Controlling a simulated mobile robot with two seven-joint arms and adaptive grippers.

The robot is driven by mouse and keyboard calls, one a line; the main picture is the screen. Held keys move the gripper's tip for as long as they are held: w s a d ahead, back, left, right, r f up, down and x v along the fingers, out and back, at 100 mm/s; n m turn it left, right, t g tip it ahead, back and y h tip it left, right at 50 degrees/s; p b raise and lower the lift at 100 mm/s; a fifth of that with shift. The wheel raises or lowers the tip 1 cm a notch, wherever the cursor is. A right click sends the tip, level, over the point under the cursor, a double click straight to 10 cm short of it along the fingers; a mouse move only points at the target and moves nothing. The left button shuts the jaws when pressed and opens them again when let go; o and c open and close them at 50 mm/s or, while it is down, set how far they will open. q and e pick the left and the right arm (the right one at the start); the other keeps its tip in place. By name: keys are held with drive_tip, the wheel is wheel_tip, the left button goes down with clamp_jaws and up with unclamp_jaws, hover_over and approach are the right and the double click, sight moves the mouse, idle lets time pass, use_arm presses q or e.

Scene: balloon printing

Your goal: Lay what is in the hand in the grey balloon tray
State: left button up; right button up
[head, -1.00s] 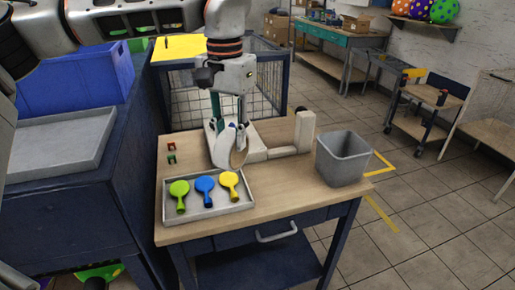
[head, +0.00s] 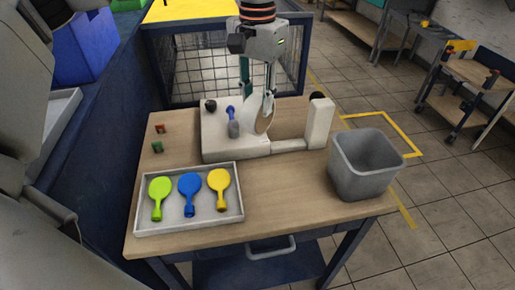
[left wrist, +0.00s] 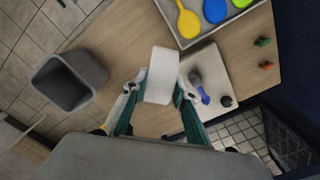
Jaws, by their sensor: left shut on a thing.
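The grey tray (head: 233,209) lies at the front left of the wooden table, with a green (head: 159,190), a blue (head: 190,185) and a yellow balloon (head: 219,182) in it. It also shows at the top of the left wrist view (left wrist: 217,31). My right gripper is out of view.
A white stand (head: 216,146) with an upright block (head: 320,122) is behind the tray. A grey-and-blue piece (head: 234,124) rests on it. A grey bin (head: 366,170) stands at the right table edge. Two small red and green parts lie back left. Bare wood is right of the tray.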

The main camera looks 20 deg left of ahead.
sight(257, 128)
use_arm(q)
wheel_tip(257, 128, down, 11)
drive_tip(key=shift+r+b, duration=0.1)
drive_tip(key=shift+b, duration=0.25)
wheel_tip(257, 128, down, 4)
drive_tip(key=shift+f, duration=0.4)
drive_tip(key=shift+f, duration=0.1)
drive_tip(key=o, duration=1.1)
